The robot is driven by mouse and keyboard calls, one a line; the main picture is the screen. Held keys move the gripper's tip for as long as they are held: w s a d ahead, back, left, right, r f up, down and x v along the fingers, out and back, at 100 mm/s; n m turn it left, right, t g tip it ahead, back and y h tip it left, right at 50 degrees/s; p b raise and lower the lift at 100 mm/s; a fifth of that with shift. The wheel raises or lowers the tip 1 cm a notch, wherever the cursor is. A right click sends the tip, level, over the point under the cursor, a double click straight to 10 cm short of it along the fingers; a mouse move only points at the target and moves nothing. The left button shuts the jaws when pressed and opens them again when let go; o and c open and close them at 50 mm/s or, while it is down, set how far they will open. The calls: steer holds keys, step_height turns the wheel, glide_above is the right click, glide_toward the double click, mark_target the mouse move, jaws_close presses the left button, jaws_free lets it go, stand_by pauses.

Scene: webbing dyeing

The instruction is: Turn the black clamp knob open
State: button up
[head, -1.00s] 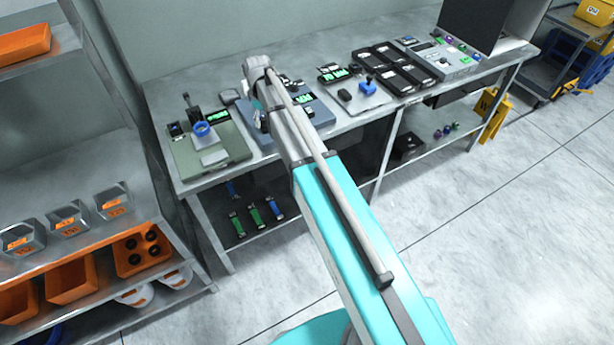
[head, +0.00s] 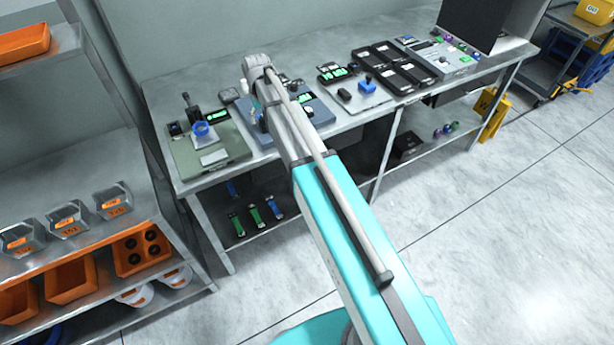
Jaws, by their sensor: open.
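A green test station (head: 232,151) stands at the left end of the bench, with a black upright part (head: 192,108), a blue ring-shaped part (head: 201,129) and a lit green display (head: 216,116). A blue-grey station (head: 322,112) stands to its right, partly covered by my arm. I cannot tell which small black part is the clamp knob; it may be hidden behind my arm. My arm reaches over the blue-grey station. My gripper is hidden behind the arm links, so its fingers and any contact do not show.
The metal bench (head: 190,183) also bears a grey plate with a blue part (head: 367,86), black trays (head: 405,72) and a control panel (head: 447,60). Shelves with orange bins (head: 70,277) stand at left. A yellow floor sign (head: 489,103) stands at right. The floor in front is clear.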

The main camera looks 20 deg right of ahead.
steer(key=m, duration=0.7)
step_height(320, 180, up, 14)
steer(key=p, duration=1.4)
steer(key=s+d+f+n+b, duration=0.3)
steer(key=s+f+b, duration=0.5)
steer(key=s, duration=0.4)
steer(key=s+d+f+n+b, duration=0.3)
steer(key=s+f+b, duration=0.6)
steer(key=s, duration=0.4)
steer(key=shift+d+f, duration=0.25)
steer(key=shift+d, duration=0.45)
